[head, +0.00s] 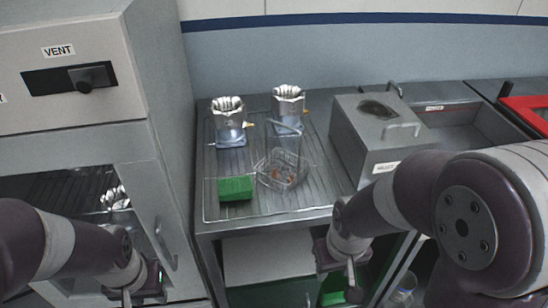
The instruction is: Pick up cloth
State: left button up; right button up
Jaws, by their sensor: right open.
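A small green rectangular item (237,189), which looks like a folded cloth or a pad, lies flat at the front left of the ribbed steel counter (222,212). My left gripper (143,291) is low at the left, in front of the cabinet and below the counter top. Its jaws are too unclear to tell their state. My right gripper (343,276) is open, low in front of the counter's right front edge, and apart from the green item. Another green patch (332,288) shows below, partly hidden by my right gripper.
A wire basket (283,172) stands just right of the green item. Two machined housings (229,121) (288,104) stand behind. A lidded steel box (375,138) is at the right. A cabinet labelled VENT (75,55) rises at the left.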

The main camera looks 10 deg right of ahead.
aim_at(238, 187)
jog(key=i+l+u, duration=0.15)
jog(key=l+u, duration=0.2)
jog(key=l, duration=0.55)
jog(key=l+u, duration=0.3)
jog(key=l, duration=0.65)
jog(key=u, duration=1.6)
jog(key=i+l, duration=0.05)
